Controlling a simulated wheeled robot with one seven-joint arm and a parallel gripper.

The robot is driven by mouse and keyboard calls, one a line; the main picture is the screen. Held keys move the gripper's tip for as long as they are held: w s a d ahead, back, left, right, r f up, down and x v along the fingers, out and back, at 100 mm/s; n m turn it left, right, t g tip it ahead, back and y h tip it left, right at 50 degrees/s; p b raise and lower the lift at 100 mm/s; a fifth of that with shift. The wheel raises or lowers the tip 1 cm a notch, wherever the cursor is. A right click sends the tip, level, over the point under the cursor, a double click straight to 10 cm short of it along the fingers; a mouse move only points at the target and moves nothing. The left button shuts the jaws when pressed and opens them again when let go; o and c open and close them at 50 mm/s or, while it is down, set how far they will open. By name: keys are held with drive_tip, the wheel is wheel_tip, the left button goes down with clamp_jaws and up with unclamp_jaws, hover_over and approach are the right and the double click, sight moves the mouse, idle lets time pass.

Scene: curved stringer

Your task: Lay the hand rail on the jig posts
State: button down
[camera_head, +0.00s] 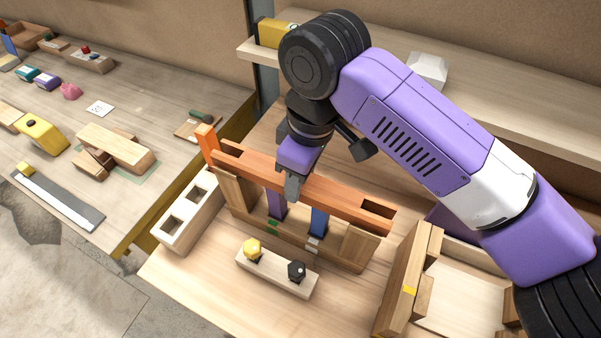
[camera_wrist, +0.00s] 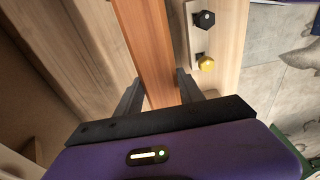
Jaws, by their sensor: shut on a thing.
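The hand rail (camera_head: 340,197) is a long reddish-brown wooden bar with a slot near each end. It runs from upper left to lower right in the head view. My gripper (camera_head: 293,188) is shut on it near its middle. In the wrist view the rail (camera_wrist: 148,45) passes between my two fingers (camera_wrist: 160,95). Below the rail stand a purple post (camera_head: 276,205) and a blue post (camera_head: 318,224) in a wooden jig (camera_head: 354,248).
A small block with a yellow knob (camera_head: 252,248) and a black knob (camera_head: 297,270) lies in front. A pale block with square holes (camera_head: 187,213) stands left. A wooden tray (camera_head: 408,280) stands right. A shelf (camera_head: 490,100) runs behind my arm.

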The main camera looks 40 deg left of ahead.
drive_tip(key=shift+f, duration=0.1)
drive_tip(key=c, duration=0.6)
unclamp_jaws()
drive_tip(key=shift+c, duration=0.2)
drive_tip(key=shift+w+d+r+b, duration=0.15)
drive_tip(key=shift+r+b, duration=0.1)
drive_tip(key=shift+r, duration=1.05)
drive_tip(key=shift+s+d+r+b, duration=0.1)
drive_tip(key=shift+d+r+b, duration=0.1)
drive_tip(key=shift+r, duration=1.05)
drive_tip(key=shift+w+d+r+b, duration=0.1)
drive_tip(key=shift+r+b, duration=0.15)
drive_tip(key=shift+r, duration=1.05)
